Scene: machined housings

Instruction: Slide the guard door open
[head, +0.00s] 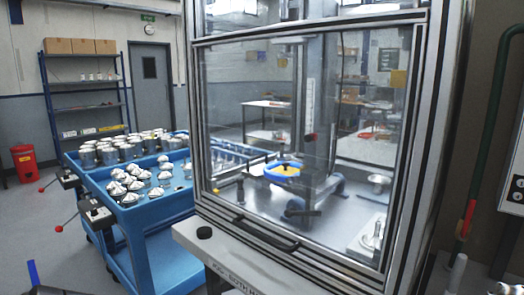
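The guard door (240,125) is a large clear panel in a metal frame on the front of the machine enclosure. It covers the opening down to the sill, so it stands closed. A black bar handle (265,233) runs along its lower edge, and nothing touches it. Through the panel I see a blue round part with a yellow middle (283,170) on a fixture, partly blurred by reflections. I make out neither of my grippers. A blue upright piece at the lower left edge and grey pieces at the lower right edge are too cut off to identify.
A blue cart (155,212) with many metal parts stands left of the machine, with red-tipped levers on its near side. A black round button (204,232) sits on the ledge left of the handle. A green pipe (485,130) runs along the right wall.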

